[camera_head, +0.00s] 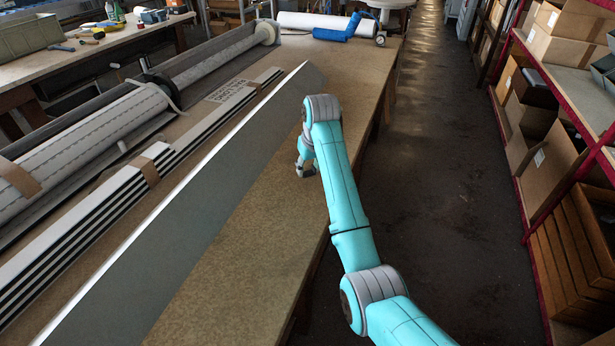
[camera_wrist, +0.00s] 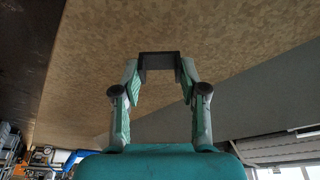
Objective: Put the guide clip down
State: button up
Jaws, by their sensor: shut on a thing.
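My gripper (camera_wrist: 160,75) is shut on the guide clip (camera_wrist: 160,54), a dark, U-shaped piece spanning the two fingertips in the wrist view. In the head view my gripper (camera_head: 306,168) hangs low over the bare right part of the workbench (camera_head: 245,229), partly hidden behind my turquoise arm. The clip cannot be made out clearly there. The brown bench top fills much of the wrist view behind the clip. I cannot tell whether the clip touches the bench.
A long grey panel (camera_head: 200,205) runs along the bench, left of my gripper. Striped bundled profiles (camera_head: 115,210) and rolled shutters (camera_head: 90,130) lie beyond it. A white roll (camera_head: 312,22) and a blue object (camera_head: 338,30) are at the far end. Bare bench lies around my gripper.

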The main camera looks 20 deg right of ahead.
aim_at(310, 171)
jog(key=shift+f, duration=1.9)
jog(key=shift+f, duration=0.1)
jog(key=o, duration=0.7)
jog(key=shift+d, duration=0.1)
